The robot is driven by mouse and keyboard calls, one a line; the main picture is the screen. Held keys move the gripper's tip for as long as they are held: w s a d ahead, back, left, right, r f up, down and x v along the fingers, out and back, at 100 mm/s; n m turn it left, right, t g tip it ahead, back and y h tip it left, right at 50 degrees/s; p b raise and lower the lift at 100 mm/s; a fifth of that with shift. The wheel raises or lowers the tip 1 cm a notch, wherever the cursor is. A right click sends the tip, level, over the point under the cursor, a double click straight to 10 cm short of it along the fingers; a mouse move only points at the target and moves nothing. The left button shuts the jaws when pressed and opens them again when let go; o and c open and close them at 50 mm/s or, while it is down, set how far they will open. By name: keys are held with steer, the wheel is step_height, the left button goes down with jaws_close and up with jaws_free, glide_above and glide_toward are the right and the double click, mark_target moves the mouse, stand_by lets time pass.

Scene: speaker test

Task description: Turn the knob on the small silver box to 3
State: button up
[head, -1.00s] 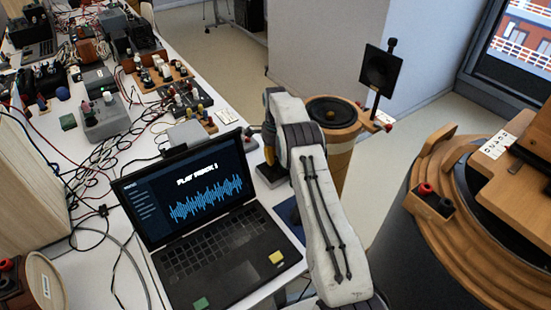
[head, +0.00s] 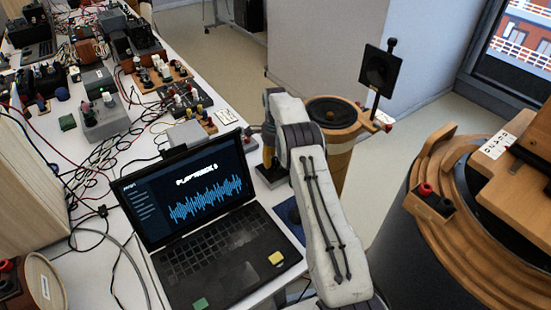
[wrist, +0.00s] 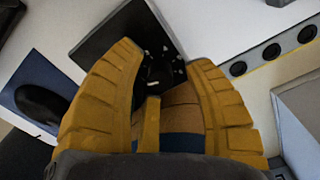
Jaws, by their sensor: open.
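A small silver-grey box (head: 187,133) stands on the table just behind the laptop in the head view. I cannot make out its knob or any number on it. My gripper (head: 268,152) is right of the laptop screen, near the table edge, mostly hidden by my arm. In the wrist view, the yellow fingers of my gripper (wrist: 163,58) are apart. A dark flat plate (wrist: 105,40) with a small black part lies beyond the tips. A tan and blue thing (wrist: 182,120) shows between the fingers; I cannot tell if they touch it.
An open laptop (head: 225,245) stands on the white table. Cables and several electronic boxes crowd the table's far left. A round wooden speaker (head: 333,112) stands right of my arm, and a larger wooden-ringed one (head: 440,235) is at the right. A row of black round parts (wrist: 271,52) shows in the wrist view.

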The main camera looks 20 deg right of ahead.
mark_target(275, 158)
steer(key=shift+r, duration=0.1)
steer(key=shift+r, duration=3.7)
